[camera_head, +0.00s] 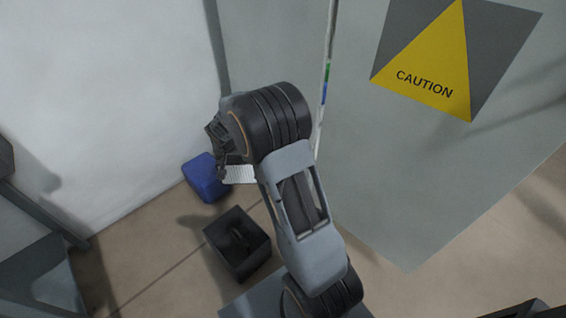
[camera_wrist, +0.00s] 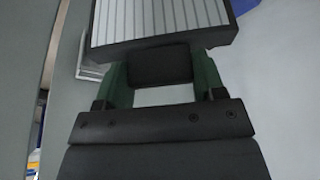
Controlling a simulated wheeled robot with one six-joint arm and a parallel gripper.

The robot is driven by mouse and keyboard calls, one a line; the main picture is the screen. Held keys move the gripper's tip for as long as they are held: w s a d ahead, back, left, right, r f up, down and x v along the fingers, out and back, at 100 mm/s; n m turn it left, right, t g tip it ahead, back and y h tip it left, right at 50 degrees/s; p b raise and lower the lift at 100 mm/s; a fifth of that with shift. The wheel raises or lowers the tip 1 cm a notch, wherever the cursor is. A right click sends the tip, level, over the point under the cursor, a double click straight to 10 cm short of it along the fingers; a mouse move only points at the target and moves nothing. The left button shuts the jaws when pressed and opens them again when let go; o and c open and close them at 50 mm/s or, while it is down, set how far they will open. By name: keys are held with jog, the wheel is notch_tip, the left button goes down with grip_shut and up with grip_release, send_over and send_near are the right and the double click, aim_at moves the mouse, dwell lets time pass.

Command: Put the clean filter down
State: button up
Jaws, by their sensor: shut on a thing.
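The clean filter has white pleats and a dark frame. It fills the top of the wrist view (camera_wrist: 160,20), and its pale pleated face shows beside my wrist in the head view (camera_head: 238,174). My gripper (camera_wrist: 161,72) is shut on the filter's black grip block, with a green finger on each side. The filter is held out ahead of the fingers. In the head view my arm hides most of the gripper. I cannot tell from these views how high the filter is above the floor.
A blue box (camera_head: 203,180) stands against the pale wall, just left of the filter. An open black bin (camera_head: 238,243) stands on the tiled floor, with something dark inside. A grey panel with a yellow CAUTION sign (camera_head: 430,75) is at right. Grey metal structures edge the left.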

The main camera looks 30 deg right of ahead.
jog(key=w+d+r+m+g+h, duration=0.25)
jog(key=w+d+r+m, duration=0.25)
jog(key=d+m, duration=0.4)
jog(key=w+d, duration=0.3)
jog(key=d, duration=1.4)
notch_tip(320, 180, down, 12)
jog(key=b, duration=0.2)
jog(key=shift+w+r+m+b, duration=0.2)
jog(key=shift+r+m+b, duration=0.05)
jog(key=shift+m+b, duration=0.15)
jog(key=shift+y, duration=0.25)
